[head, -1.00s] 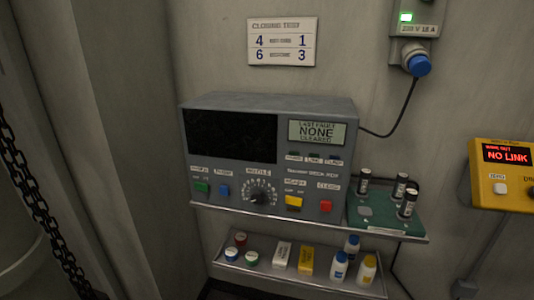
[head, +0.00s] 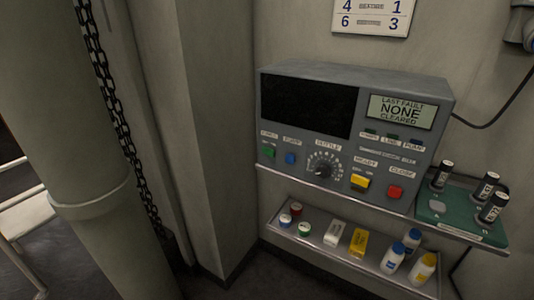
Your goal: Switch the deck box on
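The deck box (head: 308,67) is a grey unit on a wall shelf, right of centre in the head view. Its large left screen (head: 310,104) is dark. Its small right display (head: 401,111) reads "LAST FAULT NONE CLEARED". Along its lower front are a green button (head: 268,152), a blue button (head: 290,158), a round dial (head: 325,168), a yellow button (head: 360,182) and a red button (head: 395,192). The small labels are mostly too blurred to read. Neither of my grippers shows in the head view.
A green tray (head: 432,212) with several dark cylinders sits right of the box. The lower shelf (head: 340,266) holds jars, small boxes and bottles. A wall card (head: 371,17) hangs above. A pipe (head: 60,120) and chain (head: 118,120) stand at left.

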